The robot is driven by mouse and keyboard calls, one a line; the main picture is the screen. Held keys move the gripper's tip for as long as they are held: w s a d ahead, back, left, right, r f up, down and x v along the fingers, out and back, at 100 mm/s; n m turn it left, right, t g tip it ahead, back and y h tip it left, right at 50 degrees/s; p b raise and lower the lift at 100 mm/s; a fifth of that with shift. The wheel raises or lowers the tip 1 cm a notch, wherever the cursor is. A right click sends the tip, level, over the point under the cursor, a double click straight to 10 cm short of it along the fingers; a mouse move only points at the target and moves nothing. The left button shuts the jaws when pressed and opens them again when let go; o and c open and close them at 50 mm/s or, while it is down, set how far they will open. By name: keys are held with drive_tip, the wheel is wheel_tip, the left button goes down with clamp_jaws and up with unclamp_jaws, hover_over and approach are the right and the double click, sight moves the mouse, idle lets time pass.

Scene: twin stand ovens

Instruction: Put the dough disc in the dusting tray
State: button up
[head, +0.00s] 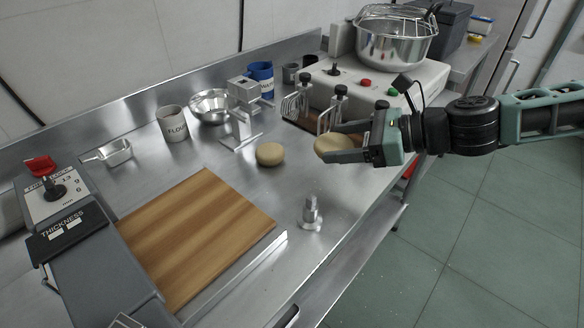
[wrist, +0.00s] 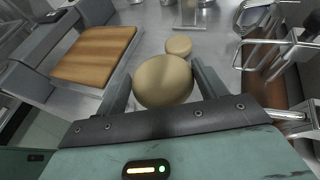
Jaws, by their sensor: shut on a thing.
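My gripper (head: 329,142) is shut on a pale, round dough disc (head: 333,143), held above the right part of the steel counter. In the wrist view this dough disc (wrist: 163,81) sits between the two fingers. A second, similar dough piece (head: 270,154) lies on the counter to the left of my gripper; it also shows in the wrist view (wrist: 178,46), just beyond the held one. I cannot tell for sure which thing is the dusting tray. A brown, flat surface (wrist: 277,66) lies under wire frames at the right of the wrist view, partly hidden.
A wooden board (head: 197,232) lies beside the grey thickness machine (head: 80,245). A small metal peg (head: 312,212) stands near the counter's front edge. A flour mug (head: 173,123), metal bowl (head: 211,106) and metal stand (head: 243,108) stand behind. A mixer-like unit (head: 425,78) with wire tools is close to my gripper.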

sight(337, 187)
wheel_tip(337, 187, down, 9)
drive_tip(key=shift+f+b, duration=0.15)
drive_tip(key=shift+b, duration=0.6)
drive_tip(key=o, duration=1)
drive_tip(key=p+v, duration=0.1)
drive_tip(key=v, duration=1.1)
